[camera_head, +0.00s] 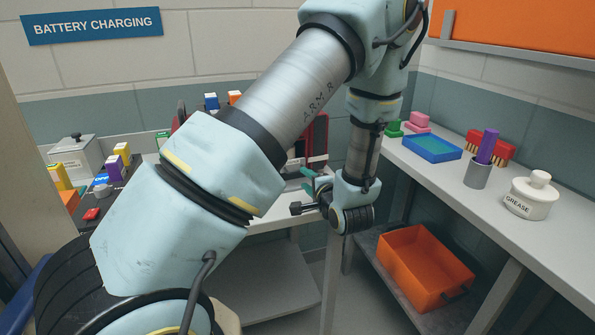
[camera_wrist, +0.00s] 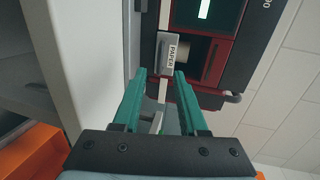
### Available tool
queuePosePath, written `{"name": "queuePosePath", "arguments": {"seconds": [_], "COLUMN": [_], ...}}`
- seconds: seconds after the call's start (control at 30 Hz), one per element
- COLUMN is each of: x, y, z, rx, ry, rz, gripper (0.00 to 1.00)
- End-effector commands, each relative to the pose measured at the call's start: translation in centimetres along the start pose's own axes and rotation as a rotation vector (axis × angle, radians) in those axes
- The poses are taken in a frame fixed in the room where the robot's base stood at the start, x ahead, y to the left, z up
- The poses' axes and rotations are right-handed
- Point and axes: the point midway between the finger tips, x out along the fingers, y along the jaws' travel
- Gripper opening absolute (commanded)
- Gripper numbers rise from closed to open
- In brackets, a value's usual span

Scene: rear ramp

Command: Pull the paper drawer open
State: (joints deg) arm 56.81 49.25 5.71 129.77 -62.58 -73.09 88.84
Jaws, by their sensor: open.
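The paper drawer (camera_wrist: 171,56) is in the wrist view, with a pale front marked PAPER. It belongs to a dark red and black machine (camera_wrist: 222,66). The machine also shows in the head view (camera_head: 318,134), mostly hidden behind my arm. My gripper (camera_wrist: 160,75) has two green fingers spread apart, with nothing held between them. The fingertips point at the drawer front, which lies just beyond them in the picture. I cannot tell whether they touch it. In the head view my gripper (camera_head: 308,180) is small and partly hidden near the bench edge.
A bench on the right holds a blue tray (camera_head: 432,148), a grey cup (camera_head: 478,174) with a purple item and a grease jar (camera_head: 530,197). An orange bin (camera_head: 424,268) sits on the shelf below. Small boxes and a lidded pot (camera_head: 76,157) stand at left.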

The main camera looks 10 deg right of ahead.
Motion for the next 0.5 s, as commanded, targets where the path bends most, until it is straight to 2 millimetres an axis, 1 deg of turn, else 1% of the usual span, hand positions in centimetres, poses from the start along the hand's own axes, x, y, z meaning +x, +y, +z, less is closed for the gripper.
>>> {"name": "queuePosePath", "arguments": {"seconds": [0.03,0.2,0.33,0.5], "x": [1.1,4.2,5.9,7.0], "y": [-0.3,-0.3,-0.2,-0.1], "z": [0.1,0.1,0.1,0.0], "rx": [-0.001,-0.001,-0.002,-0.002], "ry": [-0.003,-0.002,-0.001,0.001], "rz": [0.0,0.0,0.001,0.0], "gripper": [0.42,0.42,0.42,0.42]}}
